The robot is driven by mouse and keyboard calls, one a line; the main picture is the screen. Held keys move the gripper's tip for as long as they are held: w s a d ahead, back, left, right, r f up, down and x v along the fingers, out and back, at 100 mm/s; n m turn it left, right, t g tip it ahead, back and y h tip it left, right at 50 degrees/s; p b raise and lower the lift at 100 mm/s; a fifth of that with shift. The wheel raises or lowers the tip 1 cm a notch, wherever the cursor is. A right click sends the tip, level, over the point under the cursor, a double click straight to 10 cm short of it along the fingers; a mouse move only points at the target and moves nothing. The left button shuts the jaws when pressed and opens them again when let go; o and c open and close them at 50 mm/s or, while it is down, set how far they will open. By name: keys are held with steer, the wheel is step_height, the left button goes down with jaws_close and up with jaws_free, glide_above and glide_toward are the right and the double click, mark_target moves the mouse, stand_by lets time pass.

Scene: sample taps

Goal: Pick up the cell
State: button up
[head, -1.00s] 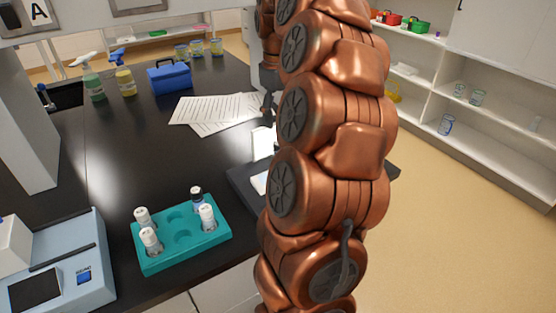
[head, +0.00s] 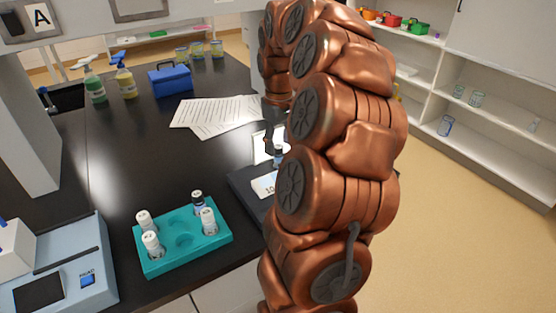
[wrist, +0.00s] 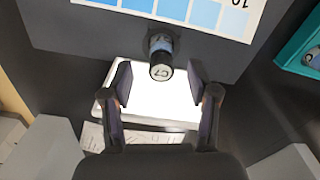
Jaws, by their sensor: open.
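In the head view the cell (head: 278,153) shows in front of a white panel, partly beside my arm. My gripper (wrist: 158,84) is open, with one finger on each side of the cell's line. The cap lies near the gap between the fingertips, and nothing is gripped. In the head view my gripper (head: 273,138) is just above the cell, partly hidden by my arm.
A teal rack (head: 165,266) with several vials stands at the front left. A pale blue instrument (head: 75,270) is left of it. Paper sheets (head: 215,112) and a blue case (head: 170,80) lie further back. The black bench between is clear.

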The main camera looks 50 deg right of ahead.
mark_target(278, 156)
steer(key=shift+w+a+f+p, duration=0.1)
steer(key=shift+f+p, duration=0.5)
steer(key=shift+f, duration=1.75)
steer(key=c, duration=1.1)
